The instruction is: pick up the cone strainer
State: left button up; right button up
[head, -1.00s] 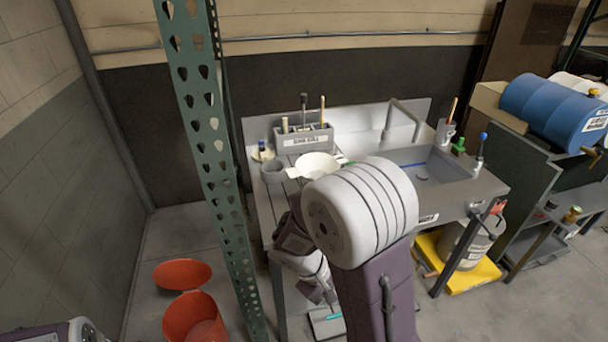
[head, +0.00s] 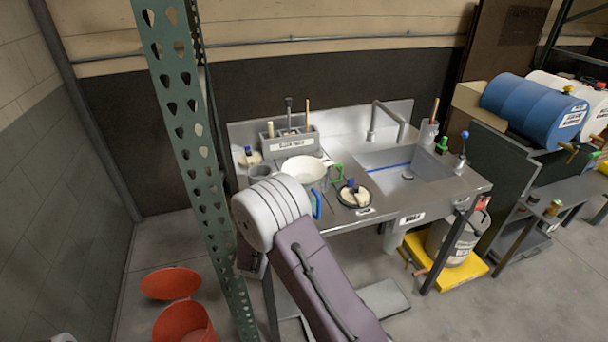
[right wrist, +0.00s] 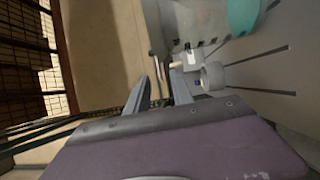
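A pale, wide round vessel (head: 303,169) sits on the steel sink bench, in front of the tool holder. It could be the cone strainer, but I cannot confirm its shape from here. A teal rounded thing (right wrist: 243,14) shows at the top edge of the right wrist view; I cannot tell what it is. My right gripper (right wrist: 160,88) has its fingers apart with nothing seen between them. In the head view my right arm hides it, near the bench's left front. My left gripper is out of view.
A grey cup (head: 258,173) stands left of the vessel; it also shows in the right wrist view (right wrist: 214,77). Behind is a tool holder (head: 290,145). A green perforated post (head: 197,150) stands left.

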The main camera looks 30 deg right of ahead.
jog(key=p+x, duration=0.2)
jog(key=x, duration=0.5)
jog(key=shift+w+a, duration=0.15)
jog(key=shift+a, duration=0.1)
jog(key=shift+w+d, duration=0.1)
jog(key=shift+c, duration=0.9)
grip_shut()
